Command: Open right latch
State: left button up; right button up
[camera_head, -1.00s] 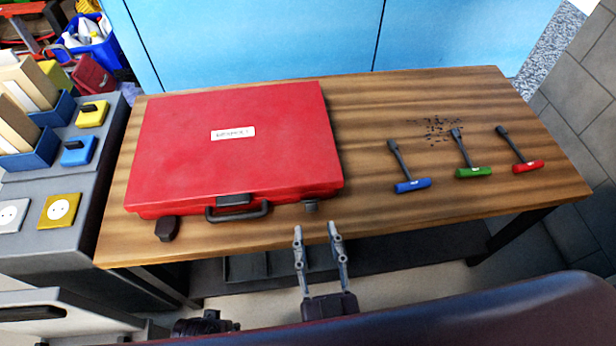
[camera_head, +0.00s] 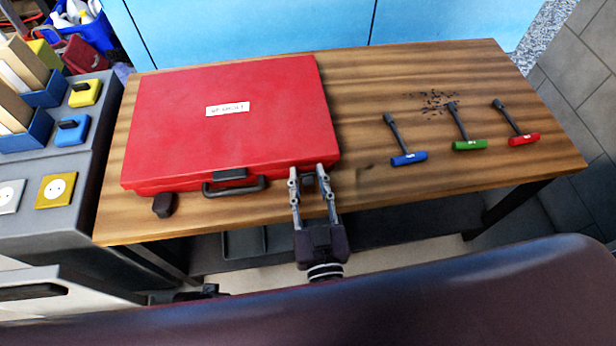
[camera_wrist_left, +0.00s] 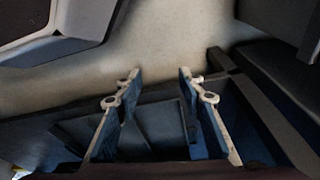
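A closed red case (camera_head: 227,125) with a white label lies on the wooden table. Its dark handle (camera_head: 234,187) is at the middle of its front edge. The left latch (camera_head: 163,204) hangs down, flipped out from the front. The right latch (camera_head: 309,179) sits at the front right of the case, between the fingertips of my right gripper (camera_head: 307,172). That gripper is open around the latch; contact cannot be made out. My left gripper (camera_wrist_left: 157,84) shows in the left wrist view, open and empty, above the floor and dark shelving.
Blue (camera_head: 408,158), green (camera_head: 470,145) and red (camera_head: 523,139) handled tools lie on the table to the right, near dark debris (camera_head: 432,102). A grey side unit (camera_head: 60,165) with boxes and sockets stands left. Bare table (camera_head: 365,180) lies right of the case.

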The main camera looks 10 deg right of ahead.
jog(key=c, duration=0.5)
pick_arm(q)
jog(key=shift+f, duration=0.1)
pick_arm(e)
jog(key=b, duration=0.1)
jog(key=t+b, duration=0.1)
jog(key=shift+s+f+b, duration=0.15)
jog(key=shift+f+b, duration=0.15)
jog(key=b, duration=0.1)
jog(key=t+b, duration=0.1)
jog(key=b, duration=0.1)
jog(key=shift+s+f+t, duration=0.2)
jog(key=shift+f+t, duration=0.1)
jog(key=shift+f, duration=0.05)
jog(key=shift+s+f+t+b, duration=0.2)
jog(key=shift+t+b, duration=0.5)
jog(key=shift+b, duration=0.5)
pick_arm(q)
jog(key=w+r+t, duration=0.1)
jog(key=w+r, duration=0.1)
jog(key=r, duration=0.7)
jog(key=w+r+t, duration=0.1)
jog(key=w+r, duration=0.1)
jog(key=r, duration=0.6)
jog(key=shift+d+r+t, duration=0.3)
jog(key=shift+d+r, duration=0.05)
pick_arm(e)
jog(key=shift+r, duration=0.15)
pick_arm(q)
jog(key=shift+w, duration=0.1)
